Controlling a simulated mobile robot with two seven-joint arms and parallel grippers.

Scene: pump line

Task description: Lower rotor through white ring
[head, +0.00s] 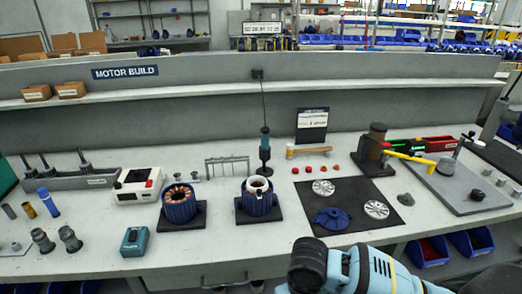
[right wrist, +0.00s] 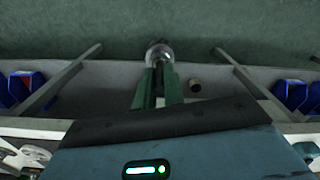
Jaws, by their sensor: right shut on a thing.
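The white ring (head: 257,185) sits on top of a blue motor housing (head: 258,206) on a black square base, mid table. My right gripper (right wrist: 158,74) shows its two green fingers in the right wrist view. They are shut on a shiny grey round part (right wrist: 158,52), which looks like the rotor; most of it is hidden. In the head view only my right arm shows at the bottom, and its fingers and load are out of sight. My left gripper is not in view.
A second blue housing (head: 179,204) with copper windings stands left of the ringed one. A dark hanging tool (head: 265,150) is just behind the ring. A black mat (head: 347,225) with discs and a blue cover lies to the right. The front table edge is mostly clear.

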